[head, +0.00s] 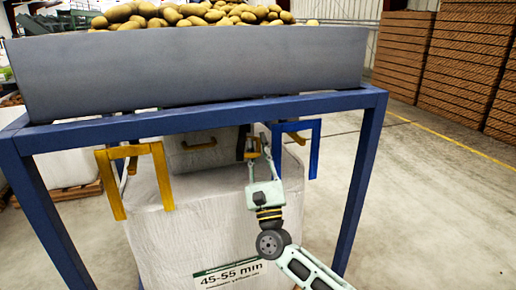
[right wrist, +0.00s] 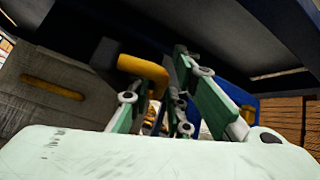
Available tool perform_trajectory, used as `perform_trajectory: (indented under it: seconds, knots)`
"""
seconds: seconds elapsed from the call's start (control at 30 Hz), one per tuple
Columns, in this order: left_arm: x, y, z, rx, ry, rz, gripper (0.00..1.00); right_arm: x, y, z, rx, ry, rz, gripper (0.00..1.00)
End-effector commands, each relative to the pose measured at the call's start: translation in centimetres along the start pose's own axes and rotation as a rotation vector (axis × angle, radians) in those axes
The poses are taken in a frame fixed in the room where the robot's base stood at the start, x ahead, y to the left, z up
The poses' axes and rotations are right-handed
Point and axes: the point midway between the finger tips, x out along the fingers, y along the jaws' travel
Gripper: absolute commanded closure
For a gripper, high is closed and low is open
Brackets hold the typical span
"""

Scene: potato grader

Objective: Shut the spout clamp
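A yellow lever with a dark mount (head: 252,146), which looks like the spout clamp's handle, sits under the hopper at the right side of the grey spout (head: 190,161). In the right wrist view the yellow lever (right wrist: 145,70) has a bent end close by the fingers. My right gripper (head: 259,140) reaches up to it from below, its fingers apart on either side of the lever's end. I cannot tell whether they touch it. A yellow bar (head: 199,146) lies across the spout's front. My left gripper is not in view.
The grey hopper (head: 200,72) full of potatoes (head: 190,14) stands on a blue frame (head: 358,165). Below hangs a white bag (head: 160,245) labelled 45-55 mm. A yellow bracket (head: 160,172) and a blue bracket (head: 315,150) flank the spout. Stacked wooden crates (head: 455,70) stand at right, with free floor before them.

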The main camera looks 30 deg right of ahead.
Motion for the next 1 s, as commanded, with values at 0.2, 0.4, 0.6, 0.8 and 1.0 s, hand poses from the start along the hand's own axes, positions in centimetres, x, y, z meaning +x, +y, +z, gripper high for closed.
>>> perform_trajectory:
  seconds: [0.2, 0.4, 0.6, 0.8, 1.0]
  knots:
    - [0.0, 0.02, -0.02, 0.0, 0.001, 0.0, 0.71, -0.03, 0.01, -0.01, -0.001, 0.0, 0.001, 0.89]
    - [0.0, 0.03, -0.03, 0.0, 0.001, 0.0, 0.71, -0.04, 0.02, -0.01, -0.001, 0.0, 0.001, 1.0]
    - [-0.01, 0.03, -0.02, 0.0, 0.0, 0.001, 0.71, -0.05, 0.03, -0.01, 0.0, 0.0, 0.001, 1.0]
    - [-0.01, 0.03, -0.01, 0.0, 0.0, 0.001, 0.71, -0.07, 0.05, -0.01, 0.0, 0.0, 0.001, 1.0]
    - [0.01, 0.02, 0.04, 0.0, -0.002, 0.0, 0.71, -0.11, 0.48, 0.07, -0.011, 0.006, -0.015, 1.0]
